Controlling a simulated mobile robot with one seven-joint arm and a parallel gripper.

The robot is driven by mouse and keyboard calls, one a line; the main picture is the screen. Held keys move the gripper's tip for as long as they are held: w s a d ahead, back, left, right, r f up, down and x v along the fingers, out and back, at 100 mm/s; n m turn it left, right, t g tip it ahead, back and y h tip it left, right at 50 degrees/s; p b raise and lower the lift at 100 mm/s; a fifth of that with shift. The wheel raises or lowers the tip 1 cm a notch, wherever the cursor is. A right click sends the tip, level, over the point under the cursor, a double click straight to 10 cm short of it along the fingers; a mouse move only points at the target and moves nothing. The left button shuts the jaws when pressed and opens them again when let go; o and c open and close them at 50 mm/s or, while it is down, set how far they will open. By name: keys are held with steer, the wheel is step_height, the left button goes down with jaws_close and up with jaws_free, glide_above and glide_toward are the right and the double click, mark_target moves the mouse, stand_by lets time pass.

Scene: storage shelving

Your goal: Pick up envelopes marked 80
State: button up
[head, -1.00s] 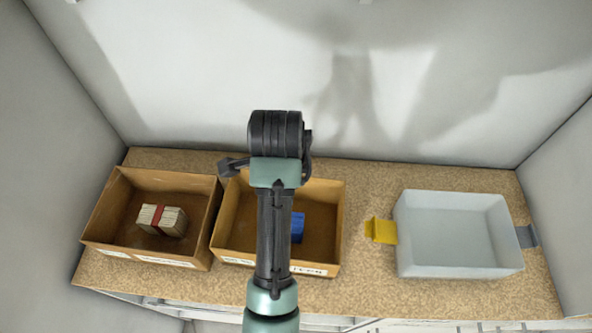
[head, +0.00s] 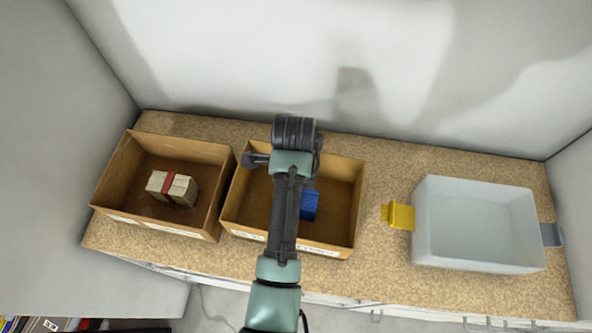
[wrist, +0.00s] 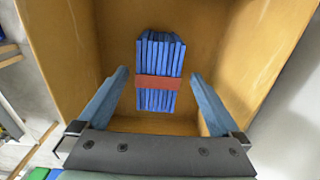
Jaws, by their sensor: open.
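A bundle of blue envelopes (wrist: 158,92) with a red band stands in the middle cardboard box (wrist: 255,55) in the wrist view. Part of the blue bundle (head: 310,205) shows beside my arm in the head view. My gripper (wrist: 158,74) is open in the wrist view, one finger on each side of the bundle and apart from it, with nothing held. Its fingers are hidden in the head view. A cream envelope bundle (head: 182,188) with a red band lies in the left cardboard box (head: 215,165). No 80 is readable on either bundle; the box labels are too small to read.
A white bin (head: 480,265) with a yellow handle (head: 398,215) and a grey one stands empty at the right of the speckled shelf (head: 385,270). Walls close the shelf at the back, left and right. The box walls stand close around my gripper.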

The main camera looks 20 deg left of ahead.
steer(key=shift+s+d+f+p, duration=0.15)
steer(key=shift+f+p, duration=0.3)
steer(key=shift+f, duration=1.8)
steer(key=c, duration=1.6)
